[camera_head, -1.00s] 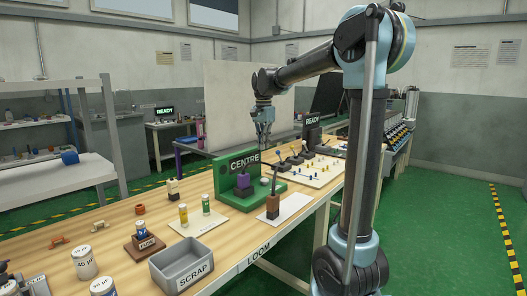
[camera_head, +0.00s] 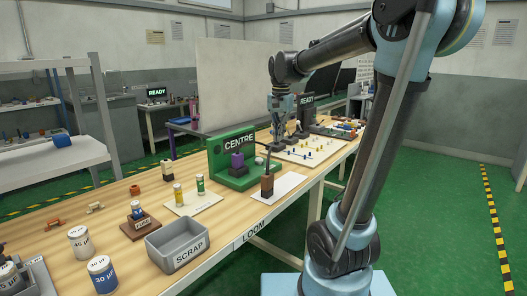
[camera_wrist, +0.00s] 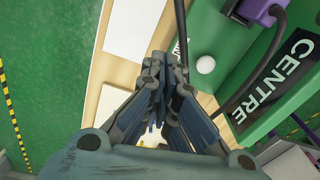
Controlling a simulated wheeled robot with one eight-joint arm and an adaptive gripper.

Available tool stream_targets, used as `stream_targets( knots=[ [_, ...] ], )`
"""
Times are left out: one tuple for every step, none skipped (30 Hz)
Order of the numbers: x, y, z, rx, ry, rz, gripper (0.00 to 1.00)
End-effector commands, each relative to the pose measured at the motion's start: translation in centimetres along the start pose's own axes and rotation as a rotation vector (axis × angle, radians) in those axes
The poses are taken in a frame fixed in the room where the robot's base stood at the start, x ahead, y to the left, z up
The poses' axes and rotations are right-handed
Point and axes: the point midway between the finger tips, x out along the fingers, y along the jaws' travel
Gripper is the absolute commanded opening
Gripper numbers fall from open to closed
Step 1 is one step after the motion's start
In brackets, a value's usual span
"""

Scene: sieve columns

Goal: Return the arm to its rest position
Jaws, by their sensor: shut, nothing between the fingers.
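My gripper (camera_head: 284,138) hangs from my raised arm above the far part of the long bench, behind and to the right of the green CENTRE stand in the head view. In the wrist view my gripper (camera_wrist: 160,122) points down with its fingers together and nothing visible between them. Parts of the bench directly beneath the fingers are hidden by them.
The green CENTRE stand (camera_head: 217,163) holds a purple block and stands close to my gripper. The grey SCRAP bin (camera_head: 161,246) is at the bench front. Green floor lies clear at right.

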Motion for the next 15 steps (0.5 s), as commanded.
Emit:
stream_targets(
  knots=[
    [0.5,1.7,0.7,-0.018,0.005,-0.004,0.0],
    [0.8,2.6,1.1,-0.032,0.009,-0.006,0.0],
    [1.2,3.7,1.6,-0.051,0.013,-0.009,0.0],
    [1.5,4.6,2.0,-0.066,0.016,-0.011,0.0],
    [1.9,5.4,2.5,-0.082,0.02,-0.013,0.0],
    [2.4,6.5,3.0,-0.101,0.025,-0.016,0.0],
    [2.8,7.3,3.4,-0.114,0.029,-0.017,0.0],
    [3.2,8.1,3.9,-0.129,0.033,-0.019,0.0],
    [3.8,9.1,4.5,-0.149,0.038,-0.021,0.0],
    [4.2,9.9,4.9,-0.163,0.042,-0.022,0.0],
    [4.7,10.7,5.4,-0.178,0.046,-0.023,0.0],
    [5.3,11.6,6.0,-0.198,0.051,-0.025,0.0],
    [5.8,12.3,6.5,-0.211,0.056,-0.026,0.0],
    [6.3,13.1,6.9,-0.226,0.06,-0.027,0.0],
    [7.0,14.0,7.6,-0.246,0.066,-0.028,0.0]
  ],
)
